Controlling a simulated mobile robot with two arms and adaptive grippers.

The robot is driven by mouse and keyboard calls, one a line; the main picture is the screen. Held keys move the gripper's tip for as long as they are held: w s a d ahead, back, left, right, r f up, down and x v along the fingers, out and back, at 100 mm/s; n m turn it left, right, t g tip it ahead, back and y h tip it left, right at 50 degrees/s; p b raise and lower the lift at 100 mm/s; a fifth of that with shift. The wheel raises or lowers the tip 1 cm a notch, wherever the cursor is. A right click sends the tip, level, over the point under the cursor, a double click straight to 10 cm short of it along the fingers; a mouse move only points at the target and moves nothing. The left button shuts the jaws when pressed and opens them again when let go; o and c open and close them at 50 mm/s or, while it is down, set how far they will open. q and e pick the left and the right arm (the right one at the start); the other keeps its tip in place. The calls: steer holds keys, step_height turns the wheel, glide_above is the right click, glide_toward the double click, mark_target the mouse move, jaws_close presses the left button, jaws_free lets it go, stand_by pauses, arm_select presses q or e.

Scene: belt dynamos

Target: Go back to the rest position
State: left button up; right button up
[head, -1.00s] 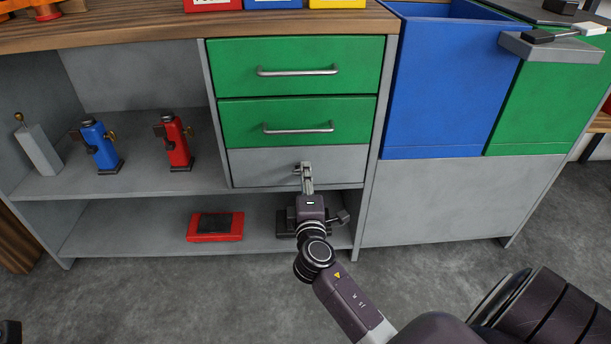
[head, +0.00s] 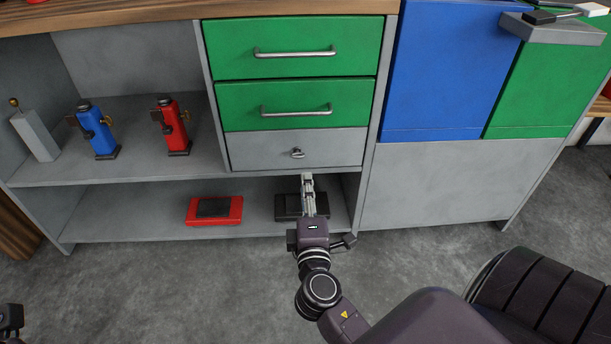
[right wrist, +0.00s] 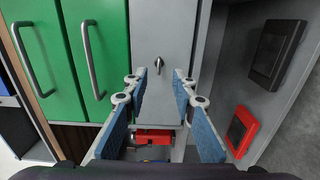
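My right gripper (head: 308,180) is in front of the cabinet, just below the grey drawer (head: 260,150) and its small knob (head: 297,153). In the right wrist view its blue-padded fingers (right wrist: 165,100) are spread apart with nothing between them, and the knob (right wrist: 184,65) shows beyond them, apart from the fingers. The grey drawer looks shut. A small part of my left gripper (head: 10,320) shows at the lower left edge of the head view; its fingers cannot be made out.
Two green drawers (head: 290,50) with bar handles are shut above. A blue dynamo (head: 97,132) and a red dynamo (head: 172,128) stand on the left shelf. A red box (head: 214,210) and a dark box (head: 288,207) lie on the lower shelf. The floor (head: 180,290) in front is clear.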

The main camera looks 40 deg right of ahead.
steer(key=shift+s+a, duration=0.3)
steer(key=shift+s, duration=0.15)
